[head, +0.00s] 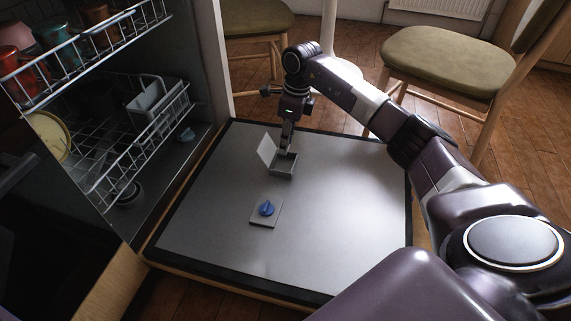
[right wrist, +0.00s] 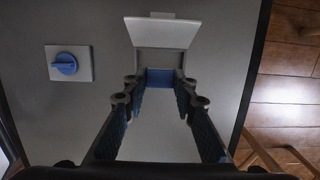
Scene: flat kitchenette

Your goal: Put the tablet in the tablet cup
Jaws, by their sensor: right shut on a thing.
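The tablet is a small blue block (right wrist: 160,78) in the right wrist view, held between my right fingertips. I cannot pick it out in the head view. The tablet cup (head: 283,172) is a small grey box on the open dishwasher door, with its pale lid (head: 267,149) standing up. In the right wrist view the lid (right wrist: 162,32) is just beyond the tablet. My right gripper (head: 286,153) points down at the cup, its fingertips at the opening. I cannot tell how deep the tablet sits. My left gripper is not in view.
A blue dial on a square plate (head: 266,208) sits beside the cup on the flat door (head: 200,220). The dishwasher racks (head: 130,140), with cups and a yellow plate, are at the left. Chairs (head: 440,62) stand behind. The rest of the door is clear.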

